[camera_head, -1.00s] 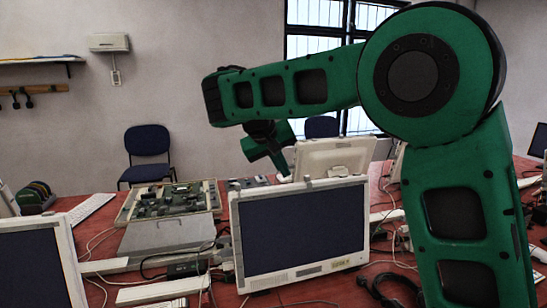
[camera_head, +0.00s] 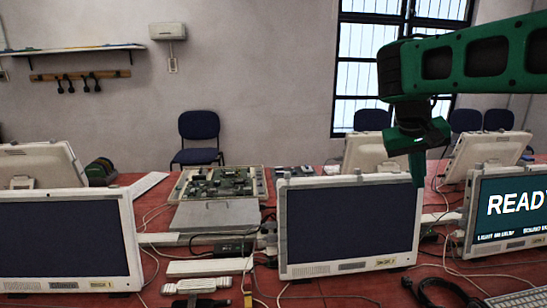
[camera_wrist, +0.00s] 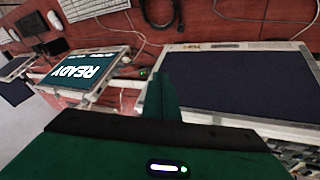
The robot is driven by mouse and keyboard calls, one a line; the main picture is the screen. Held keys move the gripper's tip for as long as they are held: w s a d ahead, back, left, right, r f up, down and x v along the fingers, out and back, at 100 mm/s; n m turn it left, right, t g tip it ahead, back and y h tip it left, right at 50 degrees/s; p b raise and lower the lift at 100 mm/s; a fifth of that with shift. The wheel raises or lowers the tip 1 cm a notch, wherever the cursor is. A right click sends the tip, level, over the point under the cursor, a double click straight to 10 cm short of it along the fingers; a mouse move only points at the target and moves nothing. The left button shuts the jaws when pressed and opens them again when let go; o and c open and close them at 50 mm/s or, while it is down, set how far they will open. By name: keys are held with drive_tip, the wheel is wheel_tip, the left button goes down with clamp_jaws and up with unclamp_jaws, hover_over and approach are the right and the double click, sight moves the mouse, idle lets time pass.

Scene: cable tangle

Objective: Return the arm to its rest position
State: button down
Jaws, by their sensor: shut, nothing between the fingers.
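My green arm (camera_head: 470,58) reaches in from the upper right in the head view, its forearm nearly level above the monitors. My gripper (camera_head: 417,182) hangs down from its end, shut and empty. It overlaps the upper right corner of the middle dark monitor (camera_head: 345,228) in the picture; whether it touches the monitor I cannot tell. In the wrist view my gripper (camera_wrist: 161,92) is a narrow green shape pointing up between a dark screen (camera_wrist: 240,82) and a lit screen reading READY (camera_wrist: 85,70), which appears upside down.
The red table (camera_head: 330,288) carries another dark monitor (camera_head: 62,243) at left, the READY monitor (camera_head: 508,208) at right, an open circuit-board case (camera_head: 218,183), and loose cables (camera_head: 445,290). Monitors (camera_head: 366,152) stand behind. A blue chair (camera_head: 199,135) is by the wall.

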drive_tip(key=s+d+f+m+g+y, duration=0.1)
drive_tip(key=s+d+f, duration=0.3)
drive_tip(key=s, duration=0.5)
drive_tip(key=s+d+f+m+g+y, duration=0.1)
drive_tip(key=s+d+f, duration=0.35)
drive_tip(key=s, duration=0.35)
drive_tip(key=s+a+f+m+y, duration=0.2)
drive_tip(key=s+f, duration=0.5)
drive_tip(key=s, duration=0.6)
drive_tip(key=shift+s+a+f+g+y, duration=0.2)
drive_tip(key=shift+s+a+g+y, duration=0.15)
drive_tip(key=shift+a, duration=0.35)
drive_tip(key=shift+w+f, duration=0.25)
drive_tip(key=shift+w, duration=0.4)
drive_tip(key=shift+s+d, duration=0.1)
drive_tip(key=shift+s, duration=0.05)
